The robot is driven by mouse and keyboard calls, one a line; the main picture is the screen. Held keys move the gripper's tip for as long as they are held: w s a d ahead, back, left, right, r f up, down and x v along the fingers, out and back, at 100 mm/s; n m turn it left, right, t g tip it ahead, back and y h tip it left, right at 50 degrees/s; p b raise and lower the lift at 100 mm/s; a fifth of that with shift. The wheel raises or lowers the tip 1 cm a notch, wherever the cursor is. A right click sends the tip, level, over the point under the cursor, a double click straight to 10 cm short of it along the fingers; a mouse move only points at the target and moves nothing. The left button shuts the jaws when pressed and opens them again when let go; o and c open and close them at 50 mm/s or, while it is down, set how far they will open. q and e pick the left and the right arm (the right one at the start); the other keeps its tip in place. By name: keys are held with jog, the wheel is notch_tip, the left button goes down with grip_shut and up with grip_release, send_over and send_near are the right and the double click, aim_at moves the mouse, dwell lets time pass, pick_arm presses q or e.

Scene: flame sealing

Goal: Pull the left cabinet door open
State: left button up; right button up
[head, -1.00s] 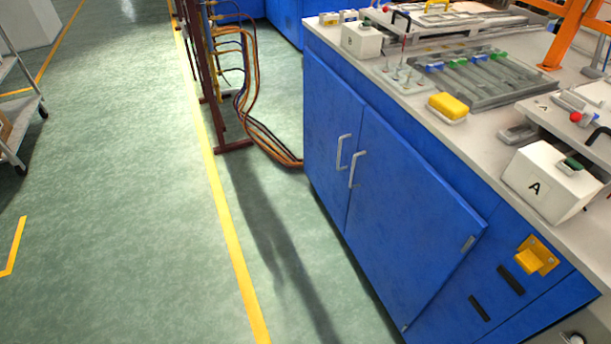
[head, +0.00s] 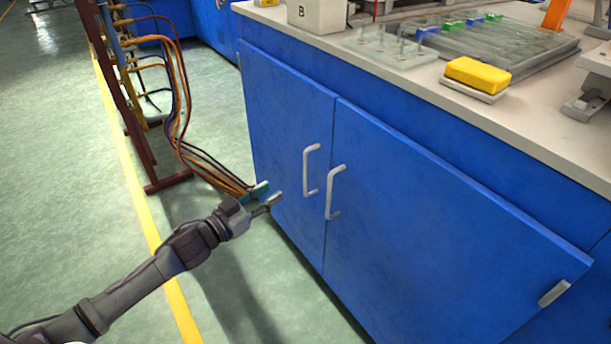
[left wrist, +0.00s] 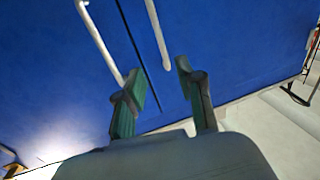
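The blue cabinet has a left door (head: 284,120) and a right door (head: 420,230), both closed. Each has a pale bar handle beside the seam: the left handle (head: 310,171) and the right handle (head: 333,192). My left gripper (head: 270,193) is open and empty, in front of the left door, to the left of and a little below its handle. In the left wrist view the open fingers (left wrist: 158,85) point at the doors, with the left handle (left wrist: 98,40) near the left finger and the right handle (left wrist: 158,35) between and beyond them. My right gripper is not seen.
A worktop (head: 540,130) above the cabinet holds a yellow block (head: 478,75), a white box marked B (head: 318,14) and a grey rack. A dark red frame with orange hoses (head: 178,90) stands left of the cabinet. The floor in front is clear.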

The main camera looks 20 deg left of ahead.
pick_arm(q)
jog(key=b+x, duration=0.2)
jog(key=x, duration=1.1)
jog(key=shift+a+f, duration=0.1)
jog(key=shift+a, duration=0.05)
jog(key=shift+w, duration=0.3)
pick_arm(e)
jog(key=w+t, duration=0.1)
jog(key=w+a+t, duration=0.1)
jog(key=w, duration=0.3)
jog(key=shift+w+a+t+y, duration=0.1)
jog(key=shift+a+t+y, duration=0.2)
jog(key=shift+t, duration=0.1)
pick_arm(q)
grip_shut()
